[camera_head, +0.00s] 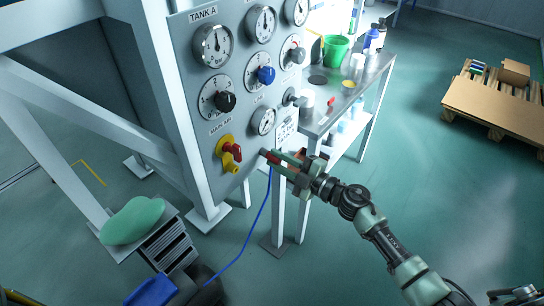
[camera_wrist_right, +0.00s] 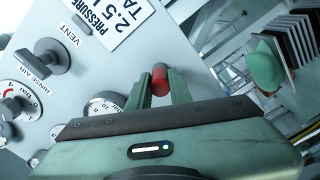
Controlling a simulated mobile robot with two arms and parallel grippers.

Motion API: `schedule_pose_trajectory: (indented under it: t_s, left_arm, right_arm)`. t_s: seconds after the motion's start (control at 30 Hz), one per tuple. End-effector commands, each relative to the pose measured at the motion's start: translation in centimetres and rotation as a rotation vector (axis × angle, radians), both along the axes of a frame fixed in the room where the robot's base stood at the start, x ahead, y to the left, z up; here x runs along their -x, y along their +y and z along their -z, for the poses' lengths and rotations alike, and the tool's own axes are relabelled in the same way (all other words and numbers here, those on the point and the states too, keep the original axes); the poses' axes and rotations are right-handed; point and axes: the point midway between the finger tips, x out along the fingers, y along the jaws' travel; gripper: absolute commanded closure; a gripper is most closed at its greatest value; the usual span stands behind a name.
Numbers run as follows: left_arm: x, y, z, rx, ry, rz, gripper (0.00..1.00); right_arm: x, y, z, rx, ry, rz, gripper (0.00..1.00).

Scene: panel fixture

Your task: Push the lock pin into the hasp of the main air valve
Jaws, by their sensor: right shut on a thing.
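The main air valve (camera_head: 229,153) is on the lower part of the grey panel, with a red handle and a yellow body and hasp. My right gripper (camera_head: 276,158) is shut on the lock pin (camera_head: 273,158), just right of the valve and apart from it. The red, rod-like pin (camera_wrist_right: 160,80) also shows between the fingers of my right gripper (camera_wrist_right: 160,92) in the right wrist view. The valve does not show clearly there. The hasp's hole is too small to make out. My left gripper is not in view.
The panel (camera_head: 190,110) carries several gauges and knobs. A steel bench (camera_head: 345,105) with a green bucket (camera_head: 335,50) stands behind it at right. A blue hose (camera_head: 257,222) hangs below. Clear floor lies to the right, before a pallet (camera_head: 495,105).

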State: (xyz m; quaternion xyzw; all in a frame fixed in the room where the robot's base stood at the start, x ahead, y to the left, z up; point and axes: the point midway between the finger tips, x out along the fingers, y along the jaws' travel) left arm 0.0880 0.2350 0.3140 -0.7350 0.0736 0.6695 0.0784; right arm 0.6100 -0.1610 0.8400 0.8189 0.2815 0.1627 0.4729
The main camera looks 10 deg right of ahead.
Motion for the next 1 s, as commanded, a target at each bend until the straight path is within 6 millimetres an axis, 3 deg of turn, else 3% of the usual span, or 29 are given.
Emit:
schedule_pose_trajectory:
  t_s: [1.0]
  left_arm:
    - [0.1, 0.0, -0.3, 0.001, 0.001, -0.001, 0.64]
  right_arm:
    - [1.1, -0.9, 0.0, -0.001, 0.001, 0.000, 1.00]
